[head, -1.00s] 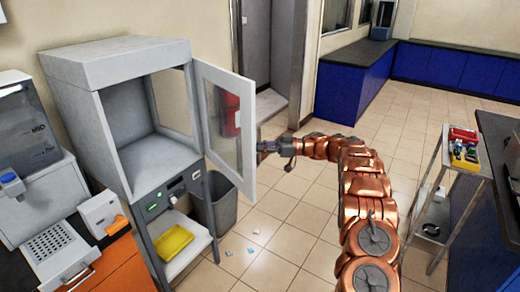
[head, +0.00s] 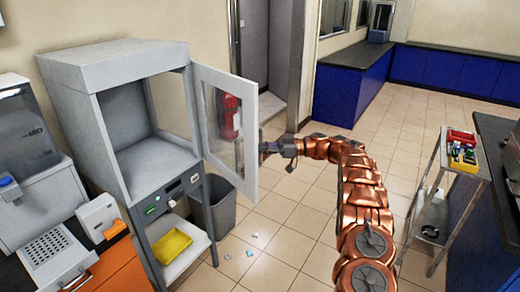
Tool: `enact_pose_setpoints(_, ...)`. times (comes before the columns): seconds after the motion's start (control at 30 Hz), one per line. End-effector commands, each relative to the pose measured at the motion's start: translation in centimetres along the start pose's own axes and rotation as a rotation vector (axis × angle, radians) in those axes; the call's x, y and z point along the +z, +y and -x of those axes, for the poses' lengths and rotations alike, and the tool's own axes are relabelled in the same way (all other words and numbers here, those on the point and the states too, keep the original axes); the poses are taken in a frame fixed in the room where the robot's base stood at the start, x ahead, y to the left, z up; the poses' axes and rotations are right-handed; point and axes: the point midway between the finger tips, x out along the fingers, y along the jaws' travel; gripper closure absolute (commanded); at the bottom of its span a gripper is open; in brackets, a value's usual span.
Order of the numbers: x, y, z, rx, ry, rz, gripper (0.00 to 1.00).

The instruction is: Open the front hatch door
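The front hatch door (head: 222,112) is a grey-framed glass panel hinged at the right side of the grey cabinet (head: 112,68). It stands swung wide open, and the cabinet's inside is visible and looks empty. My gripper (head: 266,148) is at the door's free right edge, on its outer side, about halfway down. Its fingertips are partly hidden at the door edge. I cannot tell whether they touch the door or grip anything.
A dark bin (head: 217,205) stands behind the cabinet's legs. Small scraps lie on the floor (head: 290,245). A metal cart (head: 462,172) with small items stands at the right. The tiled floor between is mostly clear.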

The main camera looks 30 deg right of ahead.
Motion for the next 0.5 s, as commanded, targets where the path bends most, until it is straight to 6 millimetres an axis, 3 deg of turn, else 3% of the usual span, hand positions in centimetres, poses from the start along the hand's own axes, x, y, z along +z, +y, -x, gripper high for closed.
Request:
enact_pose_setpoints(0.03,-0.09,-0.02,0.13,0.001,0.001,0.000,0.87)
enact_pose_setpoints(0.27,-0.06,-0.02,0.04,0.000,0.001,0.000,0.63)
enact_pose_setpoints(0.5,-0.02,-0.02,0.00,0.000,0.001,0.000,0.63)
